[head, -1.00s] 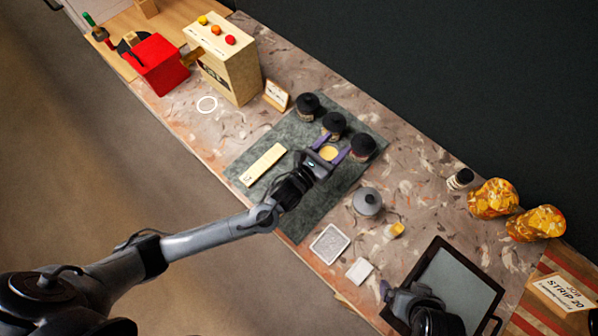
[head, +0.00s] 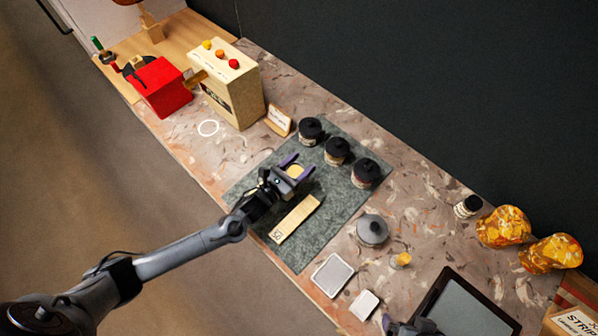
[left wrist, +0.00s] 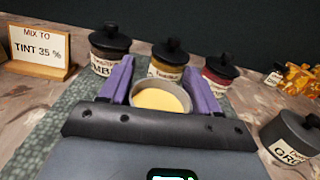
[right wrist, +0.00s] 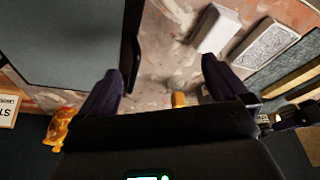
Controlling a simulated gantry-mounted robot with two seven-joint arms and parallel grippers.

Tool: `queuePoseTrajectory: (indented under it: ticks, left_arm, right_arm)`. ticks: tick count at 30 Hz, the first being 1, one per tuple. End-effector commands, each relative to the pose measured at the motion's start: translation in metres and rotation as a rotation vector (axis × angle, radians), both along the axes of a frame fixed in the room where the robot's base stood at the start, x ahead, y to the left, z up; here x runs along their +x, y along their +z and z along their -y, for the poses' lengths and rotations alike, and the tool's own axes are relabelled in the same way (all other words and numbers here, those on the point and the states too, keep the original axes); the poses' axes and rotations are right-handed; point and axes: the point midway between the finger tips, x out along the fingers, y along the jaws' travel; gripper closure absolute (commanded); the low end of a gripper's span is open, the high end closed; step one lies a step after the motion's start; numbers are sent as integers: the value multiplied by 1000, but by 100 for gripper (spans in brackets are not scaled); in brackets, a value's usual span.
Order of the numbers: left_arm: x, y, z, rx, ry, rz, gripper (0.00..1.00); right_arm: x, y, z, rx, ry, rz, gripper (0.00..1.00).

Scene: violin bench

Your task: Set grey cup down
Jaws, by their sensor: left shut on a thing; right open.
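My left gripper (head: 292,168) is shut on the grey cup (head: 296,172), over the green mat (head: 310,250), left of the dark-lidded jars. In the left wrist view, the cup (left wrist: 160,96) sits between the two purple fingers (left wrist: 160,85). It is upright and holds pale yellow stuff. I cannot tell whether its base touches the mat. My right gripper (right wrist: 160,85) is open and empty in the right wrist view, above the bench near the dark tray. In the head view only part of the right arm shows at the bottom edge.
Three dark-lidded jars (head: 337,151) stand in a row on the mat. A pale labelled strip (head: 295,219) lies in front of the cup. A sign (head: 279,120) stands behind the mat, reading "TINT 35 %" in the left wrist view. A grey lidded pot (head: 372,231) stands to the right.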

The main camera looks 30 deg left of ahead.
Motion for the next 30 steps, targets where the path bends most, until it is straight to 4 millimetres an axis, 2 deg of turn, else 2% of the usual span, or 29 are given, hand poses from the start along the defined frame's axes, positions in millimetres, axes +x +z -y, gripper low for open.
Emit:
queuePoseTrajectory:
  ticks: [4, 12, 26, 27, 30]
  left_arm:
    - [0, -7, -3, -1, 1, -1, 74]
    - [0, -38, -2, 0, 2, 0, 74]
    - [0, -44, -2, 0, 0, 1, 74]
    - [0, -45, -2, 0, 0, 0, 37]
    - [0, -45, -2, 0, 0, -1, 21]
  right_arm:
    - [0, -2, 0, -1, 1, 0, 0]
    - [0, -11, 2, -8, 6, -1, 0]
    - [0, -13, 2, -8, 6, -1, 0]
    - [0, -13, 2, -7, 5, -1, 0]
    - [0, -13, 1, -6, 3, -1, 0]
